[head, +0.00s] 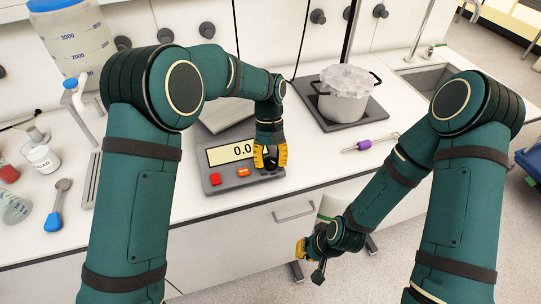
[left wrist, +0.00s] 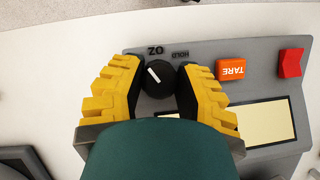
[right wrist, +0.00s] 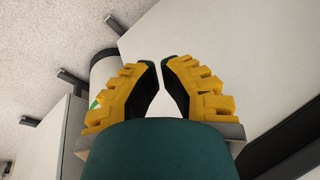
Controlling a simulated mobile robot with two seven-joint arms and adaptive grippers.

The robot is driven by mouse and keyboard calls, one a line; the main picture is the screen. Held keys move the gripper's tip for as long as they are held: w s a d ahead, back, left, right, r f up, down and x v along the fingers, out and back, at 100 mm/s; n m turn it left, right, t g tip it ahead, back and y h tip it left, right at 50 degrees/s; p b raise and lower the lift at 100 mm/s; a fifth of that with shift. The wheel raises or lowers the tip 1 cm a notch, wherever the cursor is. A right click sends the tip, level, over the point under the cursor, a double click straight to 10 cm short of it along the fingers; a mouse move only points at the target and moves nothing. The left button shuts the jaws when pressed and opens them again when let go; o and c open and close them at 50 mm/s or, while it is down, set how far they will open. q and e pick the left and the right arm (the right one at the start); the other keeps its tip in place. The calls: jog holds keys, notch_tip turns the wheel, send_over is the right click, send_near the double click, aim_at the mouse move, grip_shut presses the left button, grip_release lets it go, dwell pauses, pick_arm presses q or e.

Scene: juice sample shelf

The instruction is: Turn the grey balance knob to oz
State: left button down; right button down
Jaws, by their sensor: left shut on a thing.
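The scale's dark grey knob (left wrist: 158,78) sits on its front panel, and its white pointer line slants to the upper left in the left wrist view. An OZ label (left wrist: 155,50) and a HOLD label (left wrist: 180,54) are printed beside the knob, upside down there. My left gripper (head: 268,165) is shut on the knob from above, with a finger on each side (left wrist: 159,62). The grey scale (head: 215,150) has a display (head: 230,152) reading 0.0, partly hidden by the gripper. My right gripper (right wrist: 160,62) is empty, its fingertips slightly apart, below the counter front.
The orange TARE button (left wrist: 231,70) and a red button (left wrist: 291,63) sit along the panel. A pot (head: 343,98) on a dark plate stands to the right, with a purple-handled tool (head: 365,145) before it. A blue-tipped spoon (head: 56,215) lies left.

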pick_arm(q)
jog(key=m+y+p, duration=0.1)
jog(key=m+p, duration=0.1)
jog(key=m, duration=0.1)
jog(key=shift+s, duration=0.1)
jog(key=shift+m+y+p, duration=0.45)
jog(key=shift+m+y, duration=0.25)
jog(key=shift+m, duration=0.7)
pick_arm(e)
jog(key=shift+w+d+r, duration=0.1)
jog(key=shift+w+r, duration=0.2)
jog(key=shift+r, duration=0.55)
jog(key=shift+w+r, duration=0.3)
jog(key=shift+r, duration=0.55)
pick_arm(q)
jog(key=shift+f, duration=0.1)
jog(key=c, duration=0.6)
grip_release()
jog(key=v, duration=1.2)
jog(key=shift+s, duration=0.15)
